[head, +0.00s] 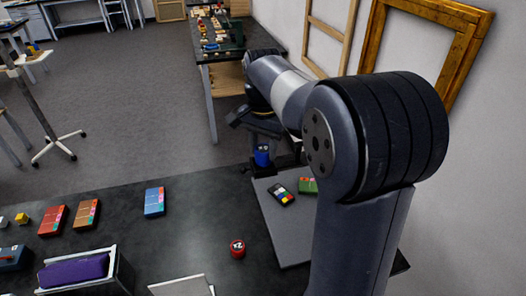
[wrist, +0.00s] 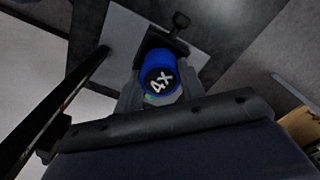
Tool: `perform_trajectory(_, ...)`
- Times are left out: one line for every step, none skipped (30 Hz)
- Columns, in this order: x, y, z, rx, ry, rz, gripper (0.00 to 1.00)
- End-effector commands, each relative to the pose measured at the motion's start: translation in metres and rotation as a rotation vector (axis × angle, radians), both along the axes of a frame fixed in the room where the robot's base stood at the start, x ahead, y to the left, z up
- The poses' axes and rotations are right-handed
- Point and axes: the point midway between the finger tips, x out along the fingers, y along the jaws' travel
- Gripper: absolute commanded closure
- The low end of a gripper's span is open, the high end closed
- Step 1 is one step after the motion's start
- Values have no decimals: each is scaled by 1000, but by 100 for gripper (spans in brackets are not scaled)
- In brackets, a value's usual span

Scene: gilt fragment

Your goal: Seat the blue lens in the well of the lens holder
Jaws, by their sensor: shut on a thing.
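The blue lens (head: 262,156) is a short blue cylinder; its dark top marked 4X faces the camera in the wrist view (wrist: 161,79). My gripper (head: 262,143) is shut on it, with a finger on each side in the wrist view (wrist: 160,88). The dark lens holder (head: 284,162) stands at the far edge of the grey board, directly beneath or behind the lens. In the wrist view the holder (wrist: 152,42) shows past the lens, with a knob on its arm. The lens hides the well, so I cannot tell whether it is inside or above it.
The grey board (head: 286,245) carries a black colour-patch piece (head: 281,193) and a green box (head: 308,186). A red lens (head: 238,248) stands on the dark table. Blue (head: 154,201), orange (head: 86,213) and red (head: 53,220) boxes lie left. A gilt frame (head: 470,40) is behind my arm.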

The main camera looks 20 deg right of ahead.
Motion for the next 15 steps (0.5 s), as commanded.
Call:
perform_trajectory(0,0,-7,0,4,0,85)
perform_trajectory(0,0,-11,0,4,0,85)
perform_trajectory(0,0,-15,0,4,0,85)
perform_trajectory(0,0,-18,0,3,0,85)
perform_trajectory(0,0,-19,0,1,0,85)
perform_trajectory(0,0,-21,0,1,0,85)
perform_trajectory(0,0,-21,0,1,0,85)
perform_trajectory(0,0,-21,0,1,0,85)
perform_trajectory(0,0,-21,0,0,0,85)
perform_trajectory(0,0,-21,0,0,0,85)
perform_trajectory(0,0,-21,0,0,0,85)
perform_trajectory(0,0,-21,0,0,0,85)
perform_trajectory(0,0,-21,0,0,0,85)
perform_trajectory(0,0,-22,0,1,0,85)
perform_trajectory(0,0,-24,0,1,0,85)
